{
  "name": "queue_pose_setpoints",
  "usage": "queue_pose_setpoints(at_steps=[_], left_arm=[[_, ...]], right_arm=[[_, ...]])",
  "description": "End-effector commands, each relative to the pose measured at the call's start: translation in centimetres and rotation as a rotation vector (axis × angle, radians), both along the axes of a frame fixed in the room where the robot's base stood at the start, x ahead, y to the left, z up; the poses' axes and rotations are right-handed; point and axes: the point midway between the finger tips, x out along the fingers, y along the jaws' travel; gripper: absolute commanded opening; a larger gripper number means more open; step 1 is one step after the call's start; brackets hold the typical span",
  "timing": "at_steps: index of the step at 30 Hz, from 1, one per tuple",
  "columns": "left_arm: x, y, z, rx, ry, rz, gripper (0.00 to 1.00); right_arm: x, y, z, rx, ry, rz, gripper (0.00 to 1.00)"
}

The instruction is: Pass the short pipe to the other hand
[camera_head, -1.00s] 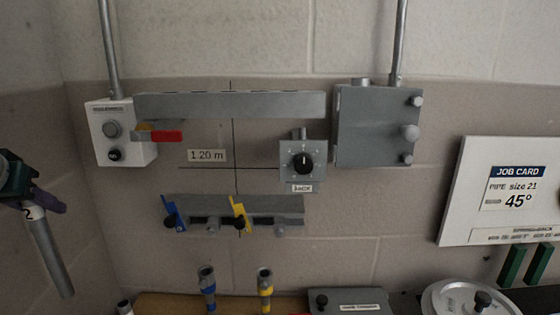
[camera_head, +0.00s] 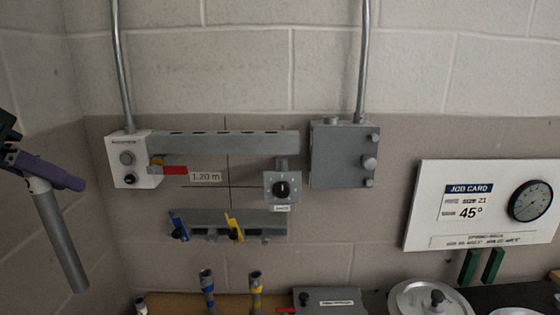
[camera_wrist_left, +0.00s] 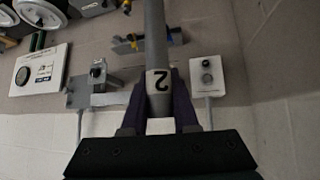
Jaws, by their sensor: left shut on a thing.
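The short pipe (camera_head: 58,236) is a grey tube that hangs down at a slant at the left of the head view. My left gripper (camera_head: 42,176), with purple fingers, is shut on the pipe near its top end. In the left wrist view the pipe (camera_wrist_left: 155,40) runs up between the two fingers of the left gripper (camera_wrist_left: 158,100), and a white band marked "2" shows on it. The pipe is held in the air, apart from the wall and bench. My right gripper is in neither view.
On the wall are a white switch box (camera_head: 131,160), a grey trunking bar (camera_head: 225,143), a grey box (camera_head: 342,155) and a rack (camera_head: 228,223) with blue and yellow clips. A job card board (camera_head: 480,205) hangs at right. A bench with several fittings lies along the bottom.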

Motion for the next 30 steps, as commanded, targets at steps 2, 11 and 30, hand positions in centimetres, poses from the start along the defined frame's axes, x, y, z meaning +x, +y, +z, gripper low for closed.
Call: queue_pose_setpoints(at_steps=[2, 11, 30], left_arm=[[-1.6, -2.4, 6.1, 0.005, -0.01, -0.128, 0.0], [-10.1, -11.4, 18.6, 0.031, -0.019, -0.612, 0.0], [-15.5, -17.2, 22.3, 0.032, -0.019, -0.862, 0.0]], right_arm=[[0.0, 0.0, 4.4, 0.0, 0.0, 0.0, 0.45], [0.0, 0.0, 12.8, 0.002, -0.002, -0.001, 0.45], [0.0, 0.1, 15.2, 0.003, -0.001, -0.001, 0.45]])
